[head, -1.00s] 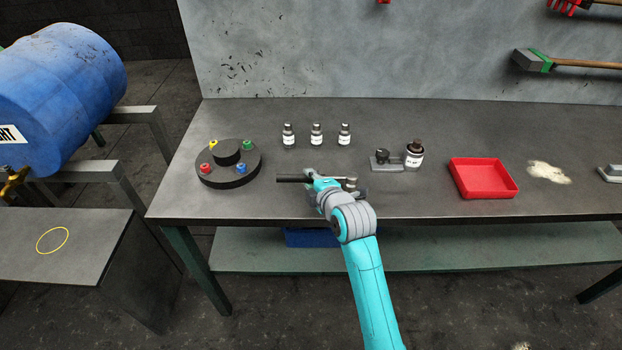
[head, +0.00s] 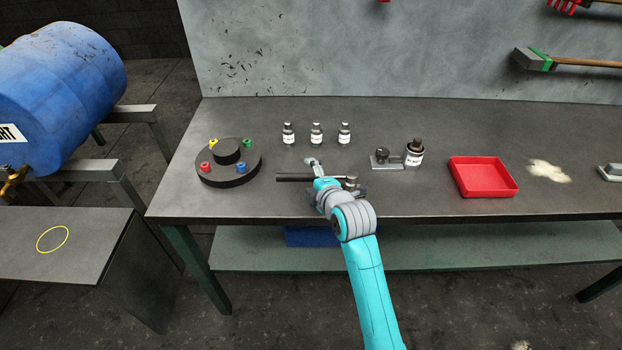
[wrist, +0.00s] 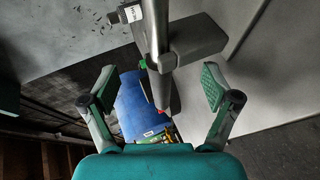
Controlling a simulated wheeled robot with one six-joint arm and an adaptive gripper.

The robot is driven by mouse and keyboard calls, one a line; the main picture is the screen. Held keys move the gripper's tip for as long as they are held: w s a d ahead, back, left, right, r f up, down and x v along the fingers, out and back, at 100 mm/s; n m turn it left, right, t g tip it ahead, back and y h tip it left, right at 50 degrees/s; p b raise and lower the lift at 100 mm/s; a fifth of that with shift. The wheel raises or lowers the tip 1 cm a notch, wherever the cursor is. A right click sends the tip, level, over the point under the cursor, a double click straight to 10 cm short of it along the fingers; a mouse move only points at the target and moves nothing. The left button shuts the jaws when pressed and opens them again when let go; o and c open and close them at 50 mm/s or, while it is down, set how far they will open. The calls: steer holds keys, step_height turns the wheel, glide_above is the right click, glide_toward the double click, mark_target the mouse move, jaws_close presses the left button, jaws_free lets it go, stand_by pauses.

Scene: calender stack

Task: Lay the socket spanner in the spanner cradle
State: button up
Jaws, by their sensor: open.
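The socket spanner (head: 294,177) lies level over the near part of the bench, its dark bar pointing left and its metal head (head: 351,183) showing right of my gripper. My gripper (head: 316,172) is around the middle of the spanner and hides part of it. In the wrist view my gripper (wrist: 157,88) is open, with both pads well apart and clear of the spanner bar (wrist: 154,25) between them. A grey block (wrist: 194,38), perhaps part of the spanner cradle, shows close to the bar. I cannot tell whether the bar rests in it; the head view hides this place.
A round black holder (head: 228,177) with coloured pieces stands left. Three small bottles (head: 316,133) stand behind. A grey plate with a dark knob (head: 384,159), a larger bottle (head: 414,155) and a red tray (head: 483,177) stand right. A blue drum (head: 60,90) is far left.

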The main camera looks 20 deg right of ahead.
stand_by(0.4)
steer(key=shift+v, duration=4)
steer(key=s+f+m+h, duration=0.1)
steer(key=s+f+m, duration=0.45)
steer(key=s, duration=0.55)
steer(key=s+f+m, duration=0.4)
steer(key=s+f, duration=0.3)
steer(key=s, duration=0.4)
steer(key=s+r+m, duration=0.3)
steer(key=s+m, duration=0.1)
steer(key=s, duration=0.8)
steer(key=s+r+m+t, duration=0.1)
steer(key=s+r+m, duration=0.2)
steer(key=s, duration=0.9)
steer(key=shift+a+m, duration=0.35)
steer(key=shift+m, duration=0.1)
